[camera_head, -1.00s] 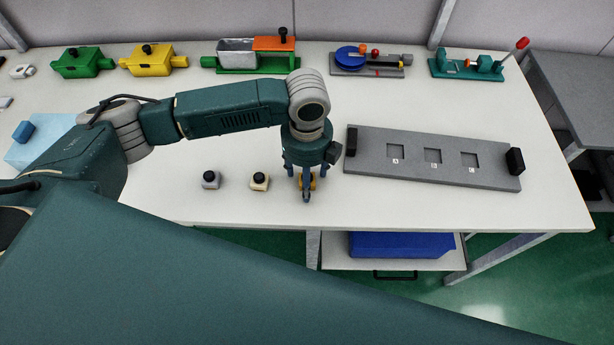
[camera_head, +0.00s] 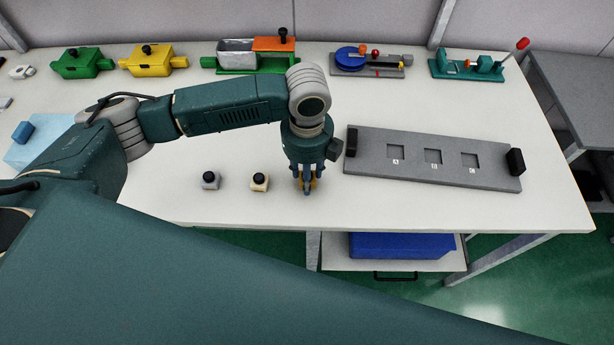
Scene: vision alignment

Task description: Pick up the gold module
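The gold module (camera_head: 314,184) is between the fingers of my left gripper (camera_head: 307,186), near the front edge of the white table. Only small gold patches show beside the fingers; the rest is hidden. The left gripper points straight down, and its fingers are drawn in close around the module. I cannot tell if the module is clear of the table. My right gripper is not in view.
A silver module (camera_head: 209,180) and a cream module (camera_head: 260,182), both with black knobs, stand left of the gripper. A grey plate (camera_head: 367,167) with three square recesses lies to the right. Colourful fixtures, including a yellow box (camera_head: 152,63), line the back.

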